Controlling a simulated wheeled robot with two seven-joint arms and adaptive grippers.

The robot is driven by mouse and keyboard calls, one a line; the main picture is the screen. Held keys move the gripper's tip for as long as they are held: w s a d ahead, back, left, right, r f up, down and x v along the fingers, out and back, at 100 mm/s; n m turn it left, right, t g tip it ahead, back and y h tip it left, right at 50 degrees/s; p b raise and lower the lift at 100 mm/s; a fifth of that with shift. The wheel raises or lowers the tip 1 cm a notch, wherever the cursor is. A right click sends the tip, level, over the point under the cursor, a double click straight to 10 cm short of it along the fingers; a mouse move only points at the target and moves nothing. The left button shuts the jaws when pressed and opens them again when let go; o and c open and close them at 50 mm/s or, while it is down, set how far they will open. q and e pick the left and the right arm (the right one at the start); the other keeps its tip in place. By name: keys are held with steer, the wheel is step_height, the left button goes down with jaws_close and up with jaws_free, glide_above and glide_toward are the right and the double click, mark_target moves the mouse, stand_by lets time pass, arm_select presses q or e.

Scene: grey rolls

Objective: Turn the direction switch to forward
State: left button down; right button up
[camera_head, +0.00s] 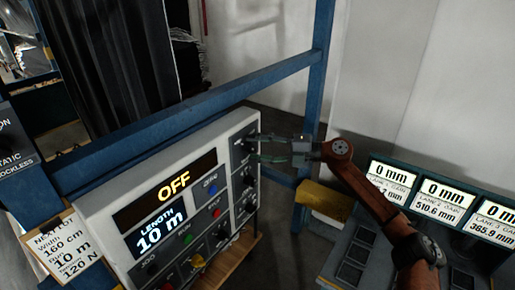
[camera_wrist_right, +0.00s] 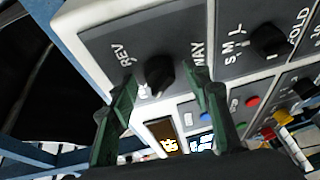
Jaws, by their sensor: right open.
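The direction switch is a black rotary knob (camera_wrist_right: 158,74) on a dark plate of the white control box, with the label REV at its left in the right wrist view. Its pointer direction is hard to read. My right gripper (camera_wrist_right: 164,76) is open, with one green finger on each side of the knob in that view and no visible contact. In the head view, my right gripper (camera_head: 257,147) reaches in from the right to the box's side column of knobs, at its upper part. My left gripper is not in view.
The control box (camera_head: 100,208) has displays reading OFF and LENGTH 10 m, plus small coloured buttons. Another knob (camera_wrist_right: 268,40) sits right of the switch in the wrist view. A blue frame bar (camera_head: 190,118) runs behind the box. A console (camera_head: 375,185) with mm displays stands at the right.

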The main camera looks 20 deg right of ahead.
steer(key=f+v, duration=0.1)
steer(key=v, duration=1.1)
steer(key=shift+r, duration=0.5)
steer(key=shift+d, duration=0.1)
